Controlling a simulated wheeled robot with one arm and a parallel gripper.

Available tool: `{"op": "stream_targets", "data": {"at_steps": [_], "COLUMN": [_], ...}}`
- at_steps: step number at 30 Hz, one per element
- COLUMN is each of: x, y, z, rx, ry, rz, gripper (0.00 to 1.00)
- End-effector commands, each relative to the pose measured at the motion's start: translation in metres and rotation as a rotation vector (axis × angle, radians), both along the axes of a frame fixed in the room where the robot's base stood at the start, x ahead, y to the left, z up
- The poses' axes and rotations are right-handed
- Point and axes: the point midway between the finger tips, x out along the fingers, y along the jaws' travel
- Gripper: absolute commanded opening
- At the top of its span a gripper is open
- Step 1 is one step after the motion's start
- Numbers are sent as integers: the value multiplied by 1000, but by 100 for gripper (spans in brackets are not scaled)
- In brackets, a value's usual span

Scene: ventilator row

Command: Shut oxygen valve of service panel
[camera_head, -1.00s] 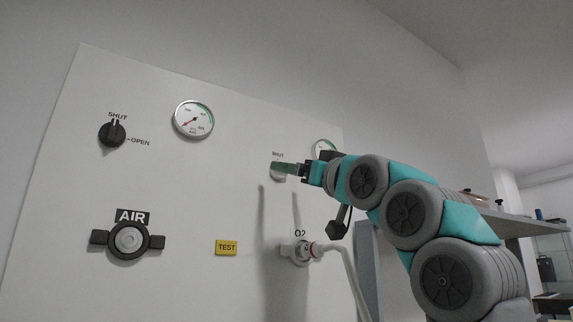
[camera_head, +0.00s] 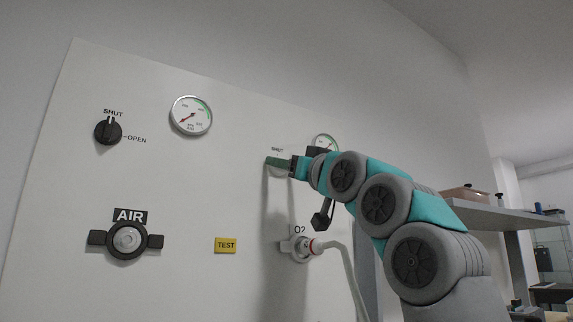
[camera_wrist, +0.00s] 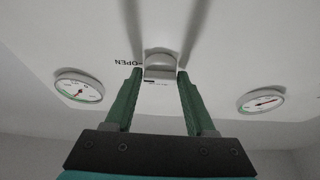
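The service panel (camera_head: 60,200) is a large white board. Its oxygen valve is a pale knob (camera_wrist: 160,66) in the wrist view, with an upside-down OPEN label (camera_wrist: 127,63) to its left. My gripper (camera_wrist: 160,72) is open, its two green fingertips on either side of the knob with small gaps. In the head view my gripper (camera_head: 278,162) is at the panel just under a SHUT label (camera_head: 277,149) and largely hides the knob. I cannot tell clearly which way the knob points.
The black air knob (camera_head: 108,131), a gauge (camera_head: 191,116), the AIR outlet (camera_head: 126,238) and a yellow TEST label (camera_head: 225,245) are on the left. Below my gripper is the O2 outlet (camera_head: 296,248) with a pale hose (camera_head: 345,270). A shelf (camera_head: 500,215) stands at right.

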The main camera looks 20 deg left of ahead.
Motion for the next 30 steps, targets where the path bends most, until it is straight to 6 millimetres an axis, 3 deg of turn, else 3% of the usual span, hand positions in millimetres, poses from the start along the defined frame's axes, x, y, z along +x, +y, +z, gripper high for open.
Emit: {"op": "stream_targets", "data": {"at_steps": [2, 14, 30], "x": [0, 0, 2], "y": [0, 0, 0], "z": [0, 0, 1], "rx": [0, 0, -37], "ry": [0, 0, -42], "rz": [0, 0, 1], "gripper": [45, 0, 0]}}
